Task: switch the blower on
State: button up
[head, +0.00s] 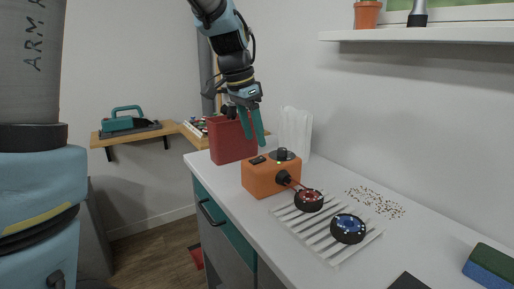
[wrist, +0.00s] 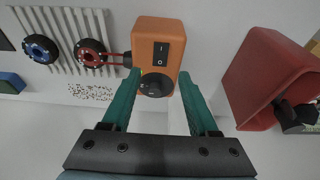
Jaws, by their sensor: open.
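The blower is an orange box (head: 270,178) on the white counter, with a dark nozzle pointing toward the wheels and a dark round knob on top. In the wrist view, the blower (wrist: 158,30) shows a black rocker switch (wrist: 161,54) marked I and O, with the dark knob (wrist: 155,85) beside it. Which side of the switch is pressed I cannot tell. My gripper (head: 254,140) is open and empty, above and behind the blower in the head view. In the wrist view its teal fingers (wrist: 160,88) stand apart on either side of the knob; contact does not show.
Two wheels, red-hubbed (head: 309,200) and blue-hubbed (head: 348,229), lie on a white slatted rack (head: 312,233). Brown crumbs (head: 376,201) are scattered beside it. A red bin (head: 230,140) stands behind the blower. A sponge (head: 490,266) lies at the right. A shelf (head: 420,35) runs overhead.

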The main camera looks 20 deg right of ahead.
jog(key=v, duration=0.5)
jog(key=shift+r, duration=0.3)
jog(key=w+a+f+n+y+p, duration=0.1)
jog(key=a+f+n, duration=0.3)
jog(key=a, duration=0.4)
jog(key=a+f+n+y+p, duration=0.1)
jog(key=a+f+n, duration=0.3)
jog(key=a, duration=0.4)
jog(key=s+a+f+n+p, duration=0.1)
jog(key=s+a+f+n, duration=0.2)
jog(key=a, duration=0.3)
jog(key=s+a+f+n+t+p, duration=0.1)
jog(key=s+a+f+n, duration=0.2)
jog(key=a, duration=0.3)
jog(key=shift+s+f+n+y, duration=0.3)
jog(key=shift+s+f+y, duration=0.05)
jog(key=shift+y, duration=0.05)
jog(key=shift+c, duration=0.2)
